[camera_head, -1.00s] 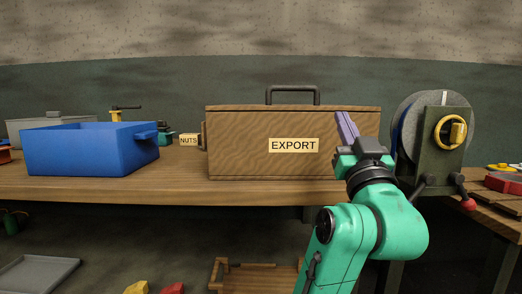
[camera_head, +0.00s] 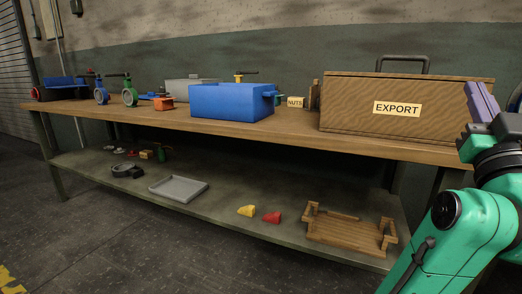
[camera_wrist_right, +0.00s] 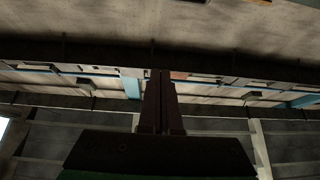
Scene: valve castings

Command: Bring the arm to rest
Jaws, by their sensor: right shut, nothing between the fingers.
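My right gripper (camera_head: 482,101) is at the right edge of the head view, pointing up in front of the right end of the wooden EXPORT box (camera_head: 350,105). Its purple fingers are together with nothing between them. In the right wrist view the shut fingers (camera_wrist_right: 161,78) point up toward the ceiling and high wall. My green right arm rises from the lower right of the head view. My left gripper does not show.
The workbench (camera_head: 165,119) carries a blue bin (camera_head: 232,102), a NUTS label (camera_head: 295,102) and several valves at the left. The lower shelf (camera_head: 225,205) holds a grey tray (camera_head: 178,188), yellow and red pieces and a wooden tray (camera_head: 345,232). The floor in front is clear.

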